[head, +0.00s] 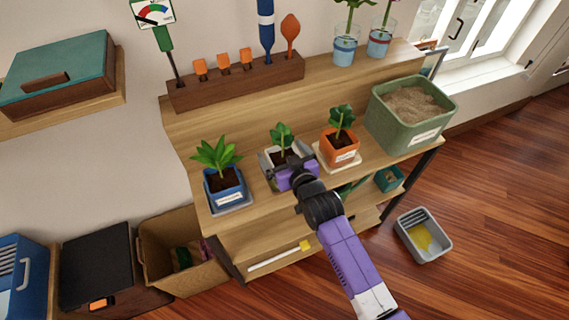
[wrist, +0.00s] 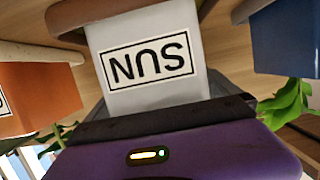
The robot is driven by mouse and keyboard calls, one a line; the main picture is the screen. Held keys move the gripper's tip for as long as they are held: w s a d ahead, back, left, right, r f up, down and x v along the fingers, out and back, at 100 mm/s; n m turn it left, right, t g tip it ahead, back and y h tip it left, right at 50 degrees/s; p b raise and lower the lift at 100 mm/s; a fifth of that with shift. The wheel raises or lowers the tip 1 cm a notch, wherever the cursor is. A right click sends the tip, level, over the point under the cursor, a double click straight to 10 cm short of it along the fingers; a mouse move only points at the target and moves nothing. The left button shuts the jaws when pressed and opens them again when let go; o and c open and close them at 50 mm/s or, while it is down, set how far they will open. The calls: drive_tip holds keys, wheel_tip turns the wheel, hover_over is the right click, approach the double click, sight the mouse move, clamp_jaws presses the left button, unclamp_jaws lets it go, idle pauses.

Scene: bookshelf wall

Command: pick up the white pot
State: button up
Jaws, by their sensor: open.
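The white pot (head: 267,159) stands on the wooden shelf between the blue and orange pots, with a green plant (head: 281,136) in it. My purple and black gripper (head: 284,165) is open at the front of the white pot and hides much of it. In the wrist view the white pot (wrist: 150,55) appears upside down, its framed label reading SUN. It stands just beyond the dark front edge of my gripper (wrist: 165,112). The fingertips are hard to make out, and I cannot tell whether they touch the pot.
A blue pot (head: 226,193) stands close on the left and an orange pot (head: 341,155) close on the right, both planted. A green tub of soil (head: 385,128) is further right. A wooden tool rack (head: 240,86) stands behind. A grey bin (head: 412,254) sits on the floor.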

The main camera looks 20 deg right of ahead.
drive_tip(key=shift+w+f, duration=0.15)
drive_tip(key=shift+w, duration=0.25)
drive_tip(key=c, duration=1.8)
drive_tip(key=shift+c, duration=0.7)
drive_tip(key=shift+r, duration=0.2)
